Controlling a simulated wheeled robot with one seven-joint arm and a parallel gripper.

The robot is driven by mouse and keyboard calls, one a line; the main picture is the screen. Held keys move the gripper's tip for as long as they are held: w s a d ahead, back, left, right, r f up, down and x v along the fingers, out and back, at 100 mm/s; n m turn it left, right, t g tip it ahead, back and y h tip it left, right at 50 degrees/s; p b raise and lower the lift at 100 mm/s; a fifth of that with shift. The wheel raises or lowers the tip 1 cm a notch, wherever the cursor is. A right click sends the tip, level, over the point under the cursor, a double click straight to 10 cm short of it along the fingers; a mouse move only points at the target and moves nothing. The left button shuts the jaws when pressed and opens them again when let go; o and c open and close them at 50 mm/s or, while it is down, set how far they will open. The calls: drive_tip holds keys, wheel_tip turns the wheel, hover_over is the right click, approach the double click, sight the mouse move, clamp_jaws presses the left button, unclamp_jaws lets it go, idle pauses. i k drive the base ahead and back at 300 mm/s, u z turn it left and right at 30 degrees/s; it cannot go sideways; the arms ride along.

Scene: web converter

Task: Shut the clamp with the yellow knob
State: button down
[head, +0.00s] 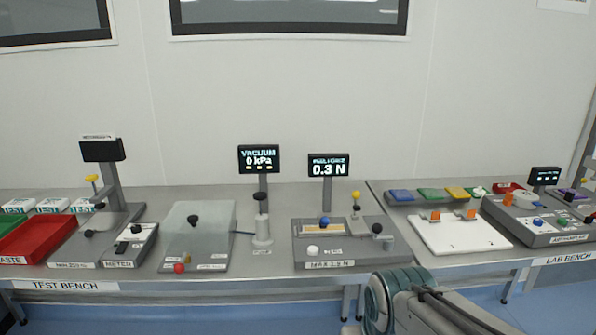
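A small yellow ball knob (356,196) tops a thin upright stem on the grey peel tester (340,264) in the middle of the head view. The stem rises at the back right of the tester, beside a horizontal rod with a black knob (376,228). The clamp jaw below the stem is too small to read. Another yellow knob or lever (92,179) sticks out from the grey gauge stand at the far left. My gripper is not in view; only part of my arm shows at the bottom right, in front of the bench.
The tester also has a blue knob (324,221), a white knob (312,251) and a display post (328,168) behind. A vacuum post (262,230) and a clear-lidded box (198,215) stand left. A white board (460,240) with orange clips lies right.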

sight(356, 195)
drive_tip(key=u, duration=0.3)
drive_tip(key=i, duration=1.15)
drive_tip(key=z, duration=0.4)
